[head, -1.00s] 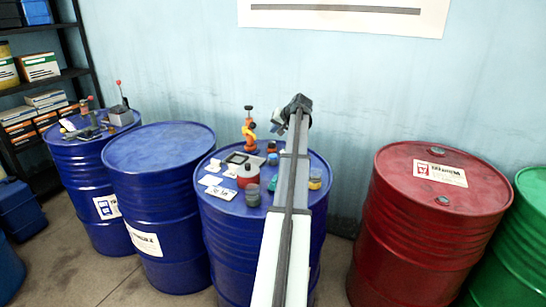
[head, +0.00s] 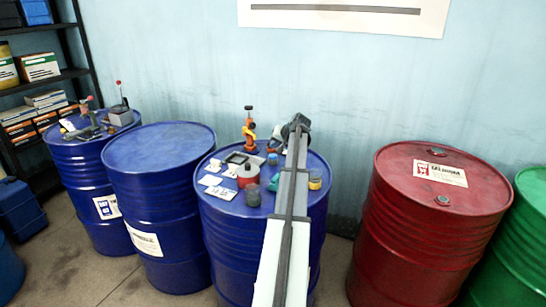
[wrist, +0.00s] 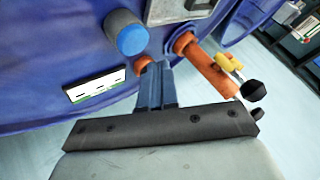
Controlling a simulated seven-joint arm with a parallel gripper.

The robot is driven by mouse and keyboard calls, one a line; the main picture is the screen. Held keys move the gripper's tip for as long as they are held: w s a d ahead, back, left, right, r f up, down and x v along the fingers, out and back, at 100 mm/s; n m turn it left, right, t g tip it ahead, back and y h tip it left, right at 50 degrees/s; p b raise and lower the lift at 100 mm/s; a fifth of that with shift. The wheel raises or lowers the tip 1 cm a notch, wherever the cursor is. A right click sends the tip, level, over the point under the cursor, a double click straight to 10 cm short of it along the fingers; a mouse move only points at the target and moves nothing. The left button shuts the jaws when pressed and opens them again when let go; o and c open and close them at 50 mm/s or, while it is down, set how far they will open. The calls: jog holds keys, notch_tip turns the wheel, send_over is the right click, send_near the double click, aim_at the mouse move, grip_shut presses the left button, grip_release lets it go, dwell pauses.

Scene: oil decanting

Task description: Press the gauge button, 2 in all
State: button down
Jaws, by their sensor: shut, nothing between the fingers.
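My gripper (wrist: 155,70) is shut and empty in the wrist view, its blue-grey fingers together over the blue drum top. An orange piece (wrist: 143,64) shows just beyond the fingertips, partly hidden by them; I cannot tell if they touch it. In the head view my gripper (head: 277,140) is low over the back of the middle drum (head: 230,204), partly hidden by my arm.
A blue cylinder (wrist: 129,34) stands close to the fingertips. An orange stand (head: 249,130) is at the drum's back; its orange arm (wrist: 205,67) lies right of the fingers. A red bottle (head: 247,174), dark jar (head: 253,196) and white cards (head: 220,192) crowd the drum's front.

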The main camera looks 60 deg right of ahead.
aim_at(275, 156)
jog(key=shift+f, duration=0.7)
jog(key=shift+f, duration=0.15)
dwell(1.6)
jog(key=shift+f, duration=0.3)
jog(key=shift+f, duration=0.4)
dwell(0.9)
jog(key=shift+r, duration=0.85)
jog(key=shift+r, duration=2.5)
